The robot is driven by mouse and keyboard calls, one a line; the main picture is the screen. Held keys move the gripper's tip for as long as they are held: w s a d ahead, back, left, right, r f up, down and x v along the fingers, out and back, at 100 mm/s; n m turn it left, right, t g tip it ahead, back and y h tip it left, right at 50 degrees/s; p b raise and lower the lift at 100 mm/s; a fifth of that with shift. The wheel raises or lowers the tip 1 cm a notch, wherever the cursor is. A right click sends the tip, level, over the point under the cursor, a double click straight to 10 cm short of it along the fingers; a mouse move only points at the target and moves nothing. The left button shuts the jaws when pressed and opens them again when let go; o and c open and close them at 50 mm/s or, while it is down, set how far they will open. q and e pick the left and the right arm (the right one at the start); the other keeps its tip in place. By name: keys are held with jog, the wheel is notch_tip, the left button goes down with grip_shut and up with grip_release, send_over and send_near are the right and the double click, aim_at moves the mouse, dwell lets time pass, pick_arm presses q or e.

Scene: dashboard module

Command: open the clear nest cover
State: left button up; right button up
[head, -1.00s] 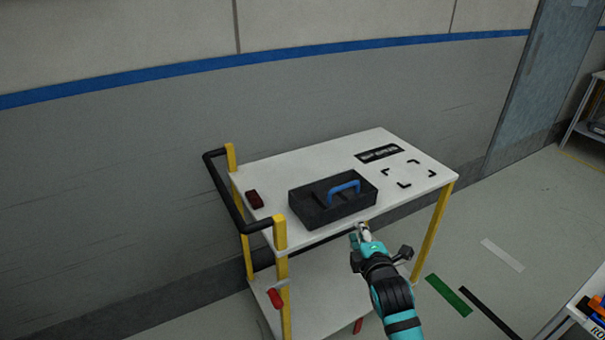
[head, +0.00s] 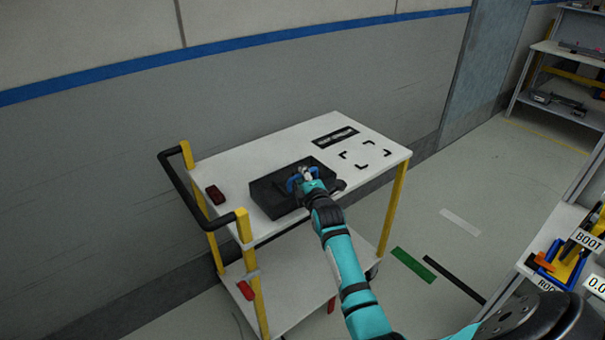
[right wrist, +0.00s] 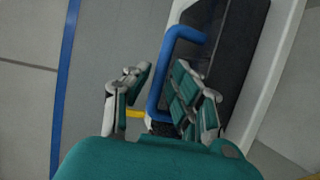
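A dark box (head: 268,197) with a blue handle sits on the cart top. I cannot make out a clear cover apart from this dark box. My right gripper (head: 304,176) is over the box at its handle and hides part of it. In the right wrist view, the blue handle (right wrist: 158,85) lies between the two fingers of my open right gripper (right wrist: 160,88). A gap shows between the left finger and the handle; the right finger is close to it, contact unclear. My left gripper is not in view.
The white cart top (head: 235,165) also holds a dark red block (head: 215,194), a black labelled strip (head: 336,137) and black corner marks (head: 365,154). A black push handle (head: 185,195) is at the cart's left. Bins (head: 560,265) stand at lower right.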

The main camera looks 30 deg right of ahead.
jog(key=shift+x, duration=1.1)
jog(key=shift+s, duration=0.1)
grip_shut()
